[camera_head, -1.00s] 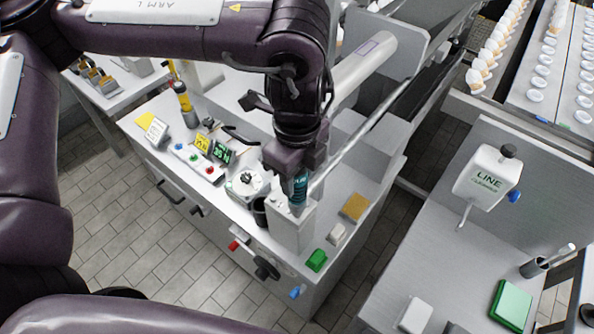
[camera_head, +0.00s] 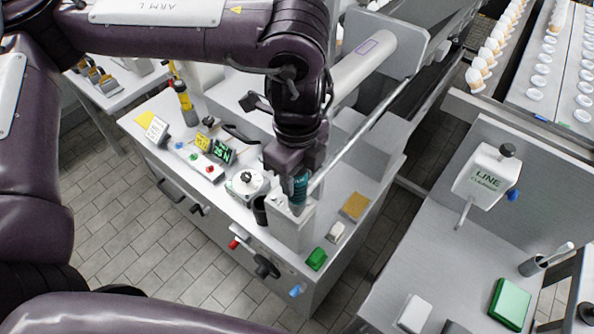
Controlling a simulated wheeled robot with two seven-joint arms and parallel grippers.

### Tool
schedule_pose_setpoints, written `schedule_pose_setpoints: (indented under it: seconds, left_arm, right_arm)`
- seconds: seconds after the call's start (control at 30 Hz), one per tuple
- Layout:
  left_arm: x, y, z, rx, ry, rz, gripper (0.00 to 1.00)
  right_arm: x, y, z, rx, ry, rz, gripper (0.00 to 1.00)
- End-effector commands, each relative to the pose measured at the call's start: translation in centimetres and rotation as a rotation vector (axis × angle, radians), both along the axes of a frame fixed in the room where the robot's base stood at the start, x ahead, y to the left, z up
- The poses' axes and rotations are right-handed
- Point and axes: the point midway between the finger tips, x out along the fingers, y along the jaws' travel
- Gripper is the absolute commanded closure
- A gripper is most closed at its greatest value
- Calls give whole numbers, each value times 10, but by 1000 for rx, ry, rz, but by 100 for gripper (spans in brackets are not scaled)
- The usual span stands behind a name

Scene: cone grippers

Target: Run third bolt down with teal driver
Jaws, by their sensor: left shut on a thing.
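My left gripper (camera_head: 299,174) comes down from my left arm and is shut on the teal driver (camera_head: 298,190). The driver points down at the top of a grey block (camera_head: 296,228) near the front of the machine top. Its tip and the bolts are too small or hidden to tell apart, so I cannot tell whether it touches one. My right gripper is not in view.
A round white dial fixture (camera_head: 246,182) and a black cup (camera_head: 260,210) stand just left of the block. A green block (camera_head: 317,259) and a tan pad (camera_head: 355,206) lie to the right.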

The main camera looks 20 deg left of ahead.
Motion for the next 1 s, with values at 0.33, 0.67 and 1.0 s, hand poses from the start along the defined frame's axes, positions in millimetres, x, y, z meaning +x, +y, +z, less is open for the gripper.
schedule_pose_setpoints:
  seconds: [0.33, 0.67, 1.0]
  left_arm:
    - [0, 0, -5, -2, -2, 0, 90]
    - [0, 0, -10, -2, -2, 0, 90]
    - [0, 0, -15, -2, -2, 0, 90]
  right_arm:
    - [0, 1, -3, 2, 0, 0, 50]
    - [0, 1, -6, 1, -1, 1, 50]
    - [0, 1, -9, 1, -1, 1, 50]
